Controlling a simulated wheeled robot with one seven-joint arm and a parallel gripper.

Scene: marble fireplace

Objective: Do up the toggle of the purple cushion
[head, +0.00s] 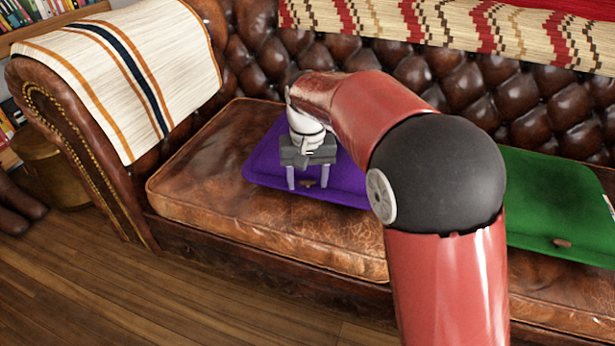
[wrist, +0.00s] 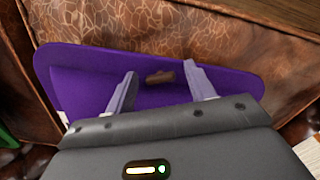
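The purple cushion (head: 263,164) lies flat on the brown leather sofa seat, and it also shows in the wrist view (wrist: 80,72). Its brown wooden toggle (wrist: 160,77) sits near the edge at the sofa's front; in the head view the toggle (head: 308,184) is small. My gripper (head: 308,184) is above the cushion, pointing down, with its fingers apart. In the wrist view the toggle shows between the two fingertips (wrist: 160,70), with space on both sides. I cannot tell the height of the fingertips over the cushion. Any loop is not clear to see.
A green cushion (head: 555,200) with a brown toggle (head: 562,243) lies on the right of the sofa seat (head: 200,200). A striped cloth (head: 130,70) hangs over the left armrest. The tufted backrest (head: 250,60) rises behind. Bare seat lies left of the purple cushion.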

